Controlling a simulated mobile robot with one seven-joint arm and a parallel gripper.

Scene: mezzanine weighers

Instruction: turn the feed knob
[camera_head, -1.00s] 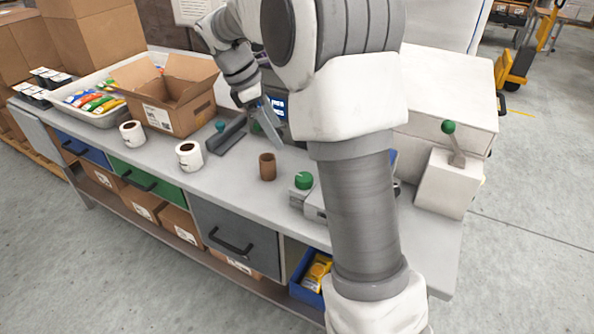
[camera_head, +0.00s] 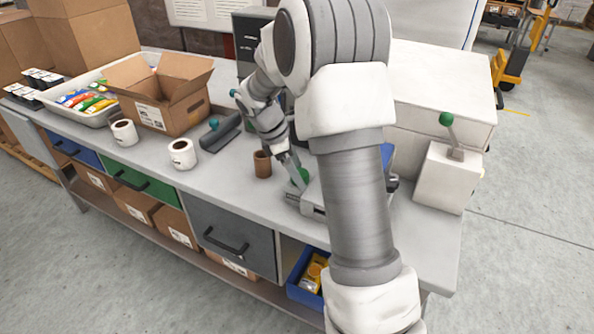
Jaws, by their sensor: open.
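A round green knob (camera_head: 301,176) sits on a low grey device (camera_head: 309,203) near the middle of the bench. I take it for the feed knob, though no label is readable. My gripper (camera_head: 295,173) points down over the knob, with its fingers in front of it and hiding part of it. The gripper is open. I cannot tell whether the fingers touch the knob or stand around it. My arm hides the right part of the device.
A brown cup (camera_head: 262,164) stands just left of the gripper. A white box with a green-ball lever (camera_head: 446,119) is at the right. Label rolls (camera_head: 183,153), an open carton (camera_head: 165,100) and a teal-knobbed grey device (camera_head: 226,132) stand farther left.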

